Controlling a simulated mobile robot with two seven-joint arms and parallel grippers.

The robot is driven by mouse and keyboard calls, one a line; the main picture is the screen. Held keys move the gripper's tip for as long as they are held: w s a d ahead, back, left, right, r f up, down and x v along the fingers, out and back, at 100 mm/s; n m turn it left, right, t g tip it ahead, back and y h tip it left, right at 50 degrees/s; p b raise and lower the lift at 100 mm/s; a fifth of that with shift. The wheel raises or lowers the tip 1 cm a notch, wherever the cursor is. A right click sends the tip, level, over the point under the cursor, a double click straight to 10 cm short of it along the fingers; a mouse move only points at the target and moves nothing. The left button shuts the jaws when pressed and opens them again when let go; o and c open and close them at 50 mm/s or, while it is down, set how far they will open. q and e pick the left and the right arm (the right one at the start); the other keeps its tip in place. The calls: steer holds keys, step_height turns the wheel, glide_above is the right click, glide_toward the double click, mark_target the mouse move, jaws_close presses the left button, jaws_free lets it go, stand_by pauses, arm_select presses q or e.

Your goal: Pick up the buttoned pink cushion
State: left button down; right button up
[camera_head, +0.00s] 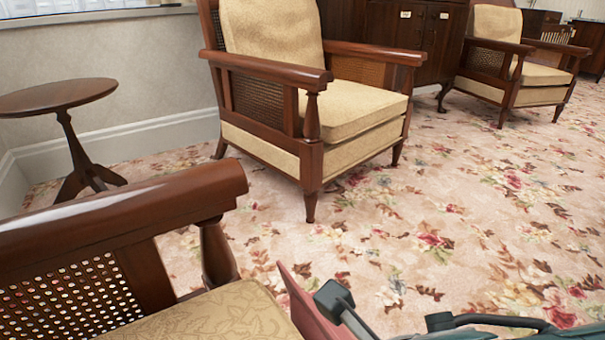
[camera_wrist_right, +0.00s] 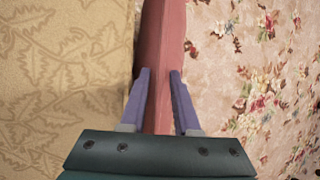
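The pink cushion (camera_wrist_right: 162,35) stands on edge, seen as a narrow dusty-pink strip in the right wrist view. A corner of it (camera_head: 308,309) shows at the bottom of the head view, beside the near chair's patterned seat. My right gripper (camera_wrist_right: 160,76) has its two purple fingers on either side of the cushion, close against it. It looks shut on the cushion. The cushion's broad faces and buttons do not show. Dark parts of my right arm fill the lower right of the head view. My left gripper is not in view.
The near armchair (camera_head: 150,205) has a wooden arm and a tan leaf-patterned seat (camera_head: 215,312). Another armchair (camera_head: 350,110) stands behind, a third (camera_head: 540,75) at far right. A round side table (camera_head: 58,97) stands at left. Floral carpet (camera_head: 470,220) is clear at right.

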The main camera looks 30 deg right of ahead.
steer(key=shift+f, duration=0.15)
steer(key=shift+c, duration=0.3)
jaws_close()
steer(key=shift+s+d+f, duration=0.15)
stand_by(1.2)
